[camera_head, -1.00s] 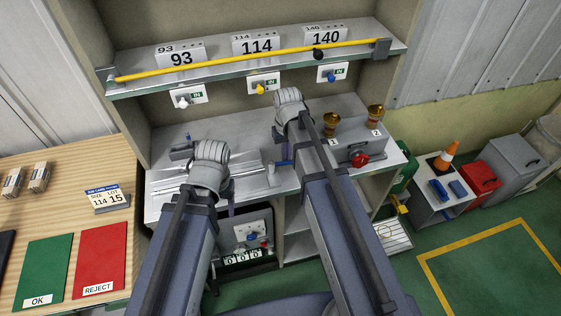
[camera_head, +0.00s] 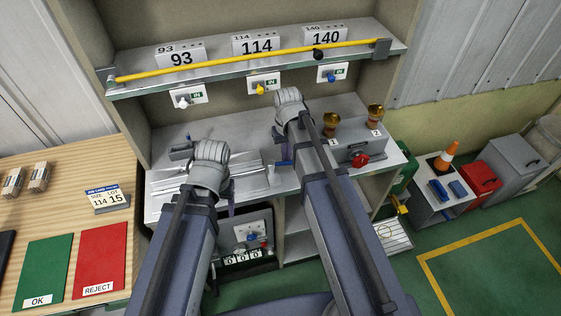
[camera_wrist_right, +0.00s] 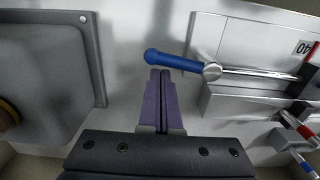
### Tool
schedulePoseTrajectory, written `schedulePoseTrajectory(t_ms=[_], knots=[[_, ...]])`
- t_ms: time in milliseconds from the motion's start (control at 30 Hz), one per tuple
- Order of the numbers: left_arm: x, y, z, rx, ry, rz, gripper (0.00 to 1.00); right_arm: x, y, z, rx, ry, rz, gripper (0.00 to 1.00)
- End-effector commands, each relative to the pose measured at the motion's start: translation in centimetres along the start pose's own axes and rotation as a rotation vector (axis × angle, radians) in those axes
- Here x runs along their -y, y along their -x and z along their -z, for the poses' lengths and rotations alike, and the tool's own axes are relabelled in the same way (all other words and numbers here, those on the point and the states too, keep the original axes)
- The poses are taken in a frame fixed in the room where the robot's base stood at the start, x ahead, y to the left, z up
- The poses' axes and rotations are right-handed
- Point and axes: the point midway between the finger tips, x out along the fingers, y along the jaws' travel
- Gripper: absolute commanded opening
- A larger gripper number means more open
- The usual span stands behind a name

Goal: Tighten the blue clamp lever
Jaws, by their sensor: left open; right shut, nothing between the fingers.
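The blue clamp lever (camera_wrist_right: 176,62) runs from a rounded free end at left to a round metal pivot (camera_wrist_right: 212,71) at right in the right wrist view. A small part of the lever (camera_head: 285,163) shows beside my right arm in the head view. My right gripper (camera_wrist_right: 160,73) is shut and empty, its tips right beside the lever near its free end; I cannot tell whether they touch.
A metal rail and block (camera_wrist_right: 245,103) stand right of the lever. A grey box (camera_wrist_right: 45,65) is to its left. The grey box with a red knob (camera_head: 360,159) stands right of my right arm. A shelf with a yellow bar (camera_head: 240,61) spans above the bench.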

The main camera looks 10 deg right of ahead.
Motion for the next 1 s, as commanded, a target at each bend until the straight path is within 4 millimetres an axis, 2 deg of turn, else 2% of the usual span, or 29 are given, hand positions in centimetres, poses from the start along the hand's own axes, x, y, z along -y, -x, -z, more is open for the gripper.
schedulePoseTrajectory(t_ms=[367, 733, 1000], knots=[[0.0, 0.0, 0.0, 0.000, 0.000, 0.000, 0.66, 0.0, 0.0, -0.1, 0.000, 0.000, 0.000, 0.00], [0.0, 0.0, 0.0, 0.000, 0.000, 0.000, 0.66, 0.2, 0.0, -1.3, 0.000, 0.000, 0.000, 0.00], [0.0, 0.0, 0.0, 0.000, 0.000, 0.000, 0.66, 0.2, 0.0, -1.4, 0.001, 0.000, 0.000, 0.00]])
